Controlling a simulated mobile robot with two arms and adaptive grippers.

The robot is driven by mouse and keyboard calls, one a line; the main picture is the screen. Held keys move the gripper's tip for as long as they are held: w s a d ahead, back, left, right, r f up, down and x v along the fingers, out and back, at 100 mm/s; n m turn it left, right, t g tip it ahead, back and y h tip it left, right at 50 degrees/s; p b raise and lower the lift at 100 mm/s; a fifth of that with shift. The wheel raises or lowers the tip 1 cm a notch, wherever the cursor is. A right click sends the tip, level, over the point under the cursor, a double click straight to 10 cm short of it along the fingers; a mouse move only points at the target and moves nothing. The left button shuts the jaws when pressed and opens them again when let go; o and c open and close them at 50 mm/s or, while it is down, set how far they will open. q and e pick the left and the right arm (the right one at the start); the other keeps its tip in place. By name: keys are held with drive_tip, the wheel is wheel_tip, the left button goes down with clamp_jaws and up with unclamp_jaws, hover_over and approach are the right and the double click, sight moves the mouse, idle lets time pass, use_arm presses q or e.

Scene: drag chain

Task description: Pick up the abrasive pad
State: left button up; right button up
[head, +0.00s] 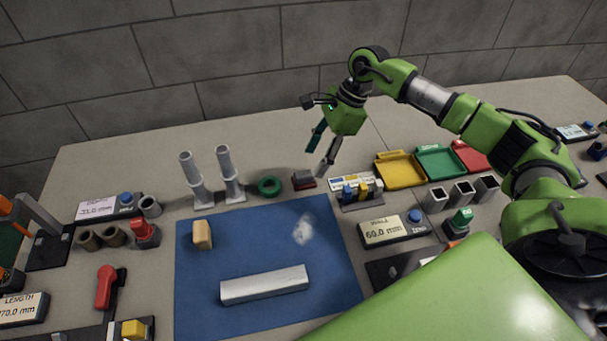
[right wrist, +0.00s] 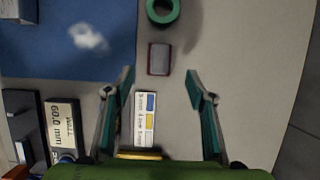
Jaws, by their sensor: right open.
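A small dark block with a grey top and reddish edges (head: 303,180), which looks like the abrasive pad, lies on the table just behind the blue mat. It also shows in the right wrist view (right wrist: 159,58), upper middle. My right gripper (head: 319,160) is open and empty, above and slightly right of the pad in the head view. In the right wrist view its fingertips (right wrist: 160,74) are spread wider than the pad, which appears just beyond them. A gap to the pad remains visible. My left gripper is not in view.
A green ring (head: 269,186) lies close left of the pad, with two upright grey tubes (head: 230,172) farther left. A colour-striped label holder (head: 357,190) stands close right. The blue mat (head: 265,240) holds a metal bar (head: 264,285), a tan block (head: 202,235) and a whitish patch.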

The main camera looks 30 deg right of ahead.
sight(305, 173)
drive_tip(key=shift+x, duration=0.85)
drive_tip(key=shift+w+a+f+p, duration=0.1)
drive_tip(key=shift+a+f+p, duration=0.1)
drive_tip(key=shift+p, duration=0.2)
drive_tip(key=p+x, duration=0.2)
drive_tip(key=x, duration=0.1)
drive_tip(key=shift+a+f, duration=0.1)
drive_tip(key=shift+a, duration=0.3)
drive_tip(key=shift+a+f, duration=0.1)
drive_tip(key=shift+f, duration=0.5)
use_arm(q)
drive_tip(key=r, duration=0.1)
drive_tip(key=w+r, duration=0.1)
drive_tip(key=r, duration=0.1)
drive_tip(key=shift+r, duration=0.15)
use_arm(e)
drive_tip(key=c, duration=1.2)
